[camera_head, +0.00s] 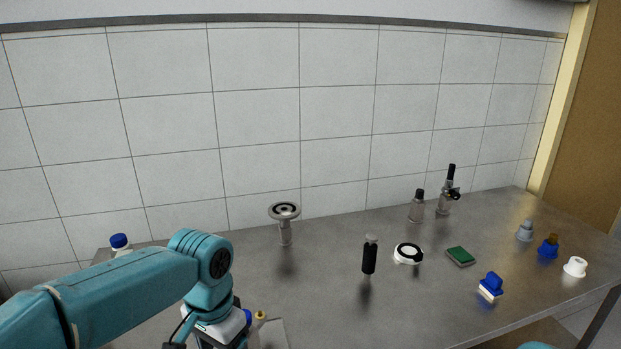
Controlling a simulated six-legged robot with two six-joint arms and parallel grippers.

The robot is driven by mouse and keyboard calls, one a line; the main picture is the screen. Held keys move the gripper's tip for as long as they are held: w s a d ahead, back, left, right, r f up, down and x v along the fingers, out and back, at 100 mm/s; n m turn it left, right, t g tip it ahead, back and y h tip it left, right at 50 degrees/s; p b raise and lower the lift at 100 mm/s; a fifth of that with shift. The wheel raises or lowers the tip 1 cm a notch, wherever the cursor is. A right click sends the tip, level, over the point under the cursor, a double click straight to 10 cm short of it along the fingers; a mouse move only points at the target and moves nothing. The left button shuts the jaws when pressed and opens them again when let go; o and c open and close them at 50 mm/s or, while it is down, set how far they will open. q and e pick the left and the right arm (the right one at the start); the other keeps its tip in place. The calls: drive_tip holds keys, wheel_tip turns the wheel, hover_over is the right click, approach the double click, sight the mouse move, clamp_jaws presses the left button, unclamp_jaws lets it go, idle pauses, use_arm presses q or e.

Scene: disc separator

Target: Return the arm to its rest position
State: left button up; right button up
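My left arm (130,295) is teal and comes in from the left. It bends down at a rounded joint, and a white and dark part (222,326) below the joint reaches the bottom edge. The fingers of my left gripper do not show. Only a small teal piece of my right side (537,346) shows at the bottom right, and my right gripper is out of view. A metal stand with a round disc-shaped top (285,211) stands upright near the wall. A white ring with a black rim (408,253) lies on the grey table (335,315).
A black bottle (369,257) stands mid-table. Behind are a clear bottle (417,207) and a dark-topped bottle (447,192). A green sponge (460,256), blue-white piece (491,286) and several small fittings (548,247) lie right. A blue-capped bottle (120,243) is left.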

use_arm(q)
drive_tip(key=s+d+f+n+h, duration=0.1)
drive_tip(key=s+d+f, duration=0.1)
drive_tip(key=f, duration=0.9)
drive_tip(key=s+d+f+n+h, duration=0.1)
drive_tip(key=s+f+h, duration=0.1)
drive_tip(key=f, duration=0.8)
drive_tip(key=s+f+n+h, duration=0.1)
drive_tip(key=s+f+n, duration=0.4)
drive_tip(key=s+f, duration=0.8)
drive_tip(key=shift+s+f+n, duration=0.2)
drive_tip(key=shift+s+n, duration=0.2)
drive_tip(key=shift+s, duration=0.4)
